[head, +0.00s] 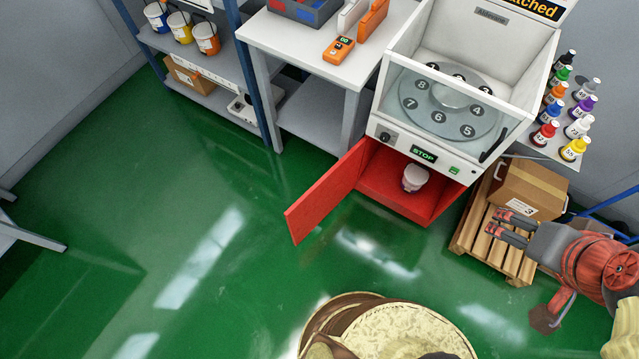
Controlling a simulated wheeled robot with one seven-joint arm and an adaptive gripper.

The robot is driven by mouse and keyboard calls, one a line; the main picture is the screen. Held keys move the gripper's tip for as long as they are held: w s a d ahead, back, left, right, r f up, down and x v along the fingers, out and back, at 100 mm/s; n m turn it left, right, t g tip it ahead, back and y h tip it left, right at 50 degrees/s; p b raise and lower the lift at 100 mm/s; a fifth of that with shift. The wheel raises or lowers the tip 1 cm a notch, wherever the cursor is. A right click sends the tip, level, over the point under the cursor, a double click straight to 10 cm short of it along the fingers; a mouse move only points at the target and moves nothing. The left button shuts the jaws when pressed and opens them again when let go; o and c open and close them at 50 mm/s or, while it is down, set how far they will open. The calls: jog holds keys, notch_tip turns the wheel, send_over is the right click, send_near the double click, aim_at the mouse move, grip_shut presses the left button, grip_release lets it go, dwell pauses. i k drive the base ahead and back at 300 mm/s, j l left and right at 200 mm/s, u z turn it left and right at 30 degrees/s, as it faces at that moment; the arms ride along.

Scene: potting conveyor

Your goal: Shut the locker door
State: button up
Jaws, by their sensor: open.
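The red locker door (325,192) stands open at the lower front of the white machine. It is hinged at the left side of the opening and swings out to the lower left over the green floor. The red locker (400,203) is open and holds a white tub (414,178) with a dark band. My gripper (500,224) is at the right, with its two dark fingers apart and nothing between them. It points left, above the wooden pallet, to the right of the locker and well apart from the door.
A pallet (490,254) with a cardboard box (528,190) stands right of the locker. A white table (285,40) and a shelf with buckets (205,38) are at the left. Several bottles (560,110) stand at the right. The green floor (150,230) left of the door is clear.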

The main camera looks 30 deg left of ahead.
aim_at(302, 218)
jog(key=j, duration=0.45)
jog(key=k+j+z, duration=0.15)
jog(key=j, duration=0.75)
jog(key=k+j+z, duration=0.15)
jog(key=j, duration=0.3)
jog(key=k+j, duration=0.1)
jog(key=j, duration=0.3)
jog(key=k+j+z, duration=0.15)
jog(key=j, duration=0.3)
jog(key=k+j, duration=0.1)
jog(key=j, duration=0.3)
jog(key=k+l+u, duration=0.45)
jog(key=i+l, duration=0.05)
jog(key=i, duration=0.05)
